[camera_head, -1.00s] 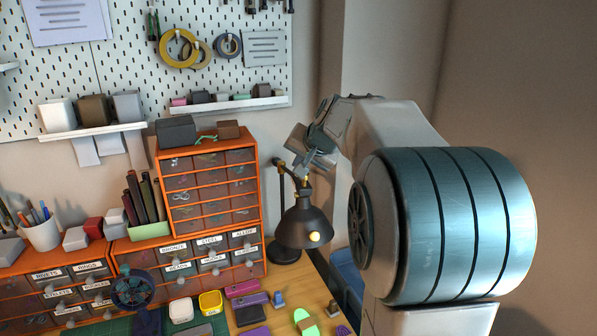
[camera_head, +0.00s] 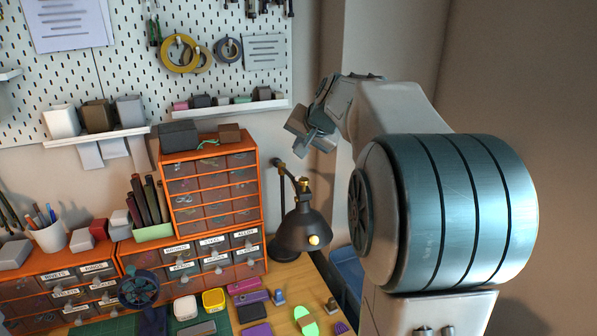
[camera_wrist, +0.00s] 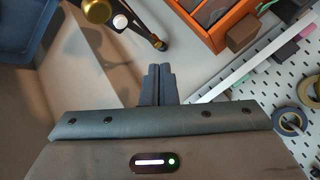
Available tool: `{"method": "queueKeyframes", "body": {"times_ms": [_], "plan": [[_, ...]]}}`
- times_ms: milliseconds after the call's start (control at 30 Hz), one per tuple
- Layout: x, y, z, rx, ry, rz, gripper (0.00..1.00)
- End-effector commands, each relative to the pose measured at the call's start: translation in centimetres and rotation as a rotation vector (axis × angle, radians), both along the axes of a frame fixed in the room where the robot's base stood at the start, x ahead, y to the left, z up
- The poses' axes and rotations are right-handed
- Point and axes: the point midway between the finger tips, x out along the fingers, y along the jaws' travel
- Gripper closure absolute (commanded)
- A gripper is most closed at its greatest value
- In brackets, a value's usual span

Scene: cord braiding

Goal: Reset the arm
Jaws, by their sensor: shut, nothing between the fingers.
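My gripper (camera_head: 313,140) is in the upper middle of the head view, raised in front of the wall to the right of the pegboard and above the black desk lamp. In the wrist view its two dark fingers (camera_wrist: 158,80) are together, with nothing between them. My arm is bent and fills the right of the head view. The gripper is clear of the lamp and the shelves. No cord shows in the gripper.
A black desk lamp (camera_head: 303,232) stands beside an orange drawer cabinet (camera_head: 262,190). A pegboard (camera_head: 120,60) with tape rolls and small shelves is behind. The wooden bench (camera_head: 290,283) holds several small items at the bottom. A blue bin (camera_head: 347,268) stands to the lamp's right.

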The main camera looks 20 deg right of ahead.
Motion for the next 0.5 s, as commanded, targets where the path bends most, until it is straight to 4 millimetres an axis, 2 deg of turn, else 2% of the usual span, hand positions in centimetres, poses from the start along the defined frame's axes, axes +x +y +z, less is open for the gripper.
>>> {"method": "queueKeyframes", "body": {"times_ms": [367,500], "plan": [[0.0,0.0,-0.1,0.0,0.001,0.001,1.0],[-1.4,1.4,-0.5,-0.019,0.024,0.032,1.0]]}}
